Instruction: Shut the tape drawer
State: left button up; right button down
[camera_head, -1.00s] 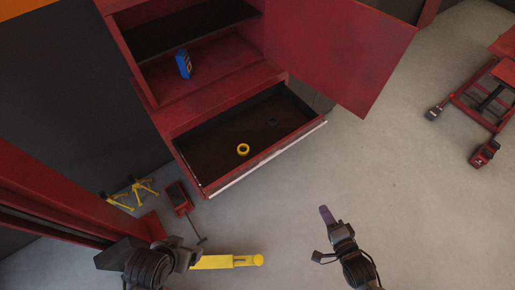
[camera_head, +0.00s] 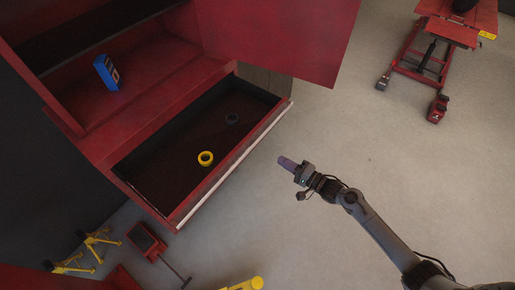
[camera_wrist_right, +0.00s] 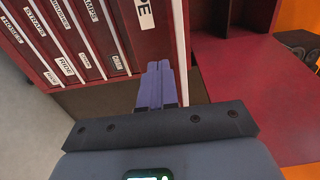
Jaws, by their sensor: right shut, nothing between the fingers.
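The tape drawer (camera_head: 200,150) is pulled open from the red cabinet, with a yellow tape roll (camera_head: 205,158) and a dark roll (camera_head: 232,118) inside. Its pale front edge (camera_head: 236,165) faces my right arm. My right gripper (camera_head: 287,163) is shut and empty, its purple fingers pointing toward the drawer front from a short way to the right. In the right wrist view the shut purple fingers (camera_wrist_right: 156,86) point at the cabinet, near labelled drawer fronts (camera_wrist_right: 80,40). I cannot tell whether they touch anything. My left gripper is not in view.
A red cabinet door (camera_head: 285,40) hangs open above the drawer. A blue box (camera_head: 106,72) stands on the shelf. Yellow stands (camera_head: 85,250) and a red jack (camera_head: 146,240) are on the floor at lower left. A red lift (camera_head: 445,40) stands at upper right. The floor between is clear.

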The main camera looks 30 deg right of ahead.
aim_at(252, 142)
jog(key=b+x, duration=0.1)
jog(key=x, duration=1.1)
jog(key=shift+a, duration=0.1)
